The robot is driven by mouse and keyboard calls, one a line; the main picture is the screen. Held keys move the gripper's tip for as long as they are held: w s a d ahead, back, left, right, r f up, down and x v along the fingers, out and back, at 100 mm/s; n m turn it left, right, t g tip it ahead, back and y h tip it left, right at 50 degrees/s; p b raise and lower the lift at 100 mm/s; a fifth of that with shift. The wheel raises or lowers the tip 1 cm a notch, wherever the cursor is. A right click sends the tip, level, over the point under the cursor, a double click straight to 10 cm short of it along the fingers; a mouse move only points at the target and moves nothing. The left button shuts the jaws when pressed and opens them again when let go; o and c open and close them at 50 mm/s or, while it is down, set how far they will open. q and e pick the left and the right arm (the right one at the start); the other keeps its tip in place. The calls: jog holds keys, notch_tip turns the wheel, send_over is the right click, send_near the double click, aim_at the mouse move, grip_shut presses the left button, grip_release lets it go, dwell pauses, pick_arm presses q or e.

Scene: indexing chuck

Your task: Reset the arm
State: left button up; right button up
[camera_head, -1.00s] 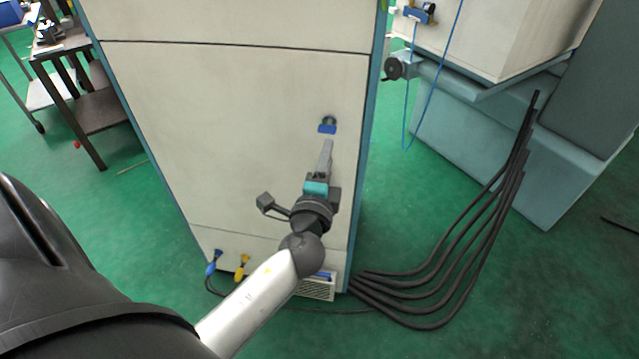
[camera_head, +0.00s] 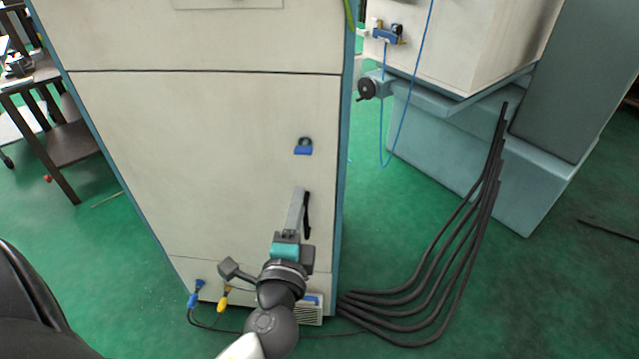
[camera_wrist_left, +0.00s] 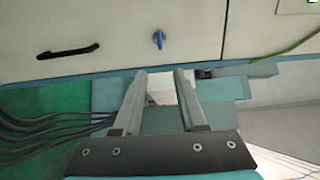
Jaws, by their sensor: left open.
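My left gripper (camera_head: 297,212) is in front of the lower part of the beige cabinet's face in the head view. It is open and empty. In the left wrist view its two fingers (camera_wrist_left: 160,90) stand apart with nothing between them. A blue knob or latch (camera_head: 303,147) sits on the cabinet panel above the gripper, apart from it; a blue knob also shows in the left wrist view (camera_wrist_left: 159,39). A black handle (camera_head: 306,215) shows just right of the fingers. My right gripper is not in view.
The tall beige cabinet (camera_head: 200,120) has blue edges. Several black cables (camera_head: 440,250) run over the green floor at right, beside a teal machine base (camera_head: 480,160). Blue and yellow plugs (camera_head: 223,300) are at the cabinet's foot. A dark table (camera_head: 70,140) stands at left.

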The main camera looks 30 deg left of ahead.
pick_arm(q)
jog(key=s+d+f+n+g+h, duration=0.1)
jog(key=s+d+f+g+h, duration=0.15)
jog(key=f, duration=0.85)
jog(key=s+d+f+n+g+h, duration=0.1)
jog(key=s+f+n+g, duration=0.2)
jog(key=f, duration=0.8)
jog(key=s+d+f+g+h, duration=0.1)
jog(key=s+f+g+h, duration=0.2)
jog(key=f, duration=0.8)
jog(key=s+f+n+g, duration=0.2)
jog(key=s+f, duration=0.3)
jog(key=s, duration=0.3)
jog(key=s+f+n+g, duration=0.2)
jog(key=s+f, duration=0.3)
jog(key=s, duration=0.4)
jog(key=s+d+f+n+g, duration=0.1)
jog(key=s+f+n+g, duration=0.2)
jog(key=s+f, duration=0.2)
jog(key=s, duration=0.3)
jog(key=shift+s+f, duration=0.2)
jog(key=shift+s, duration=0.15)
jog(key=shift+h, duration=0.25)
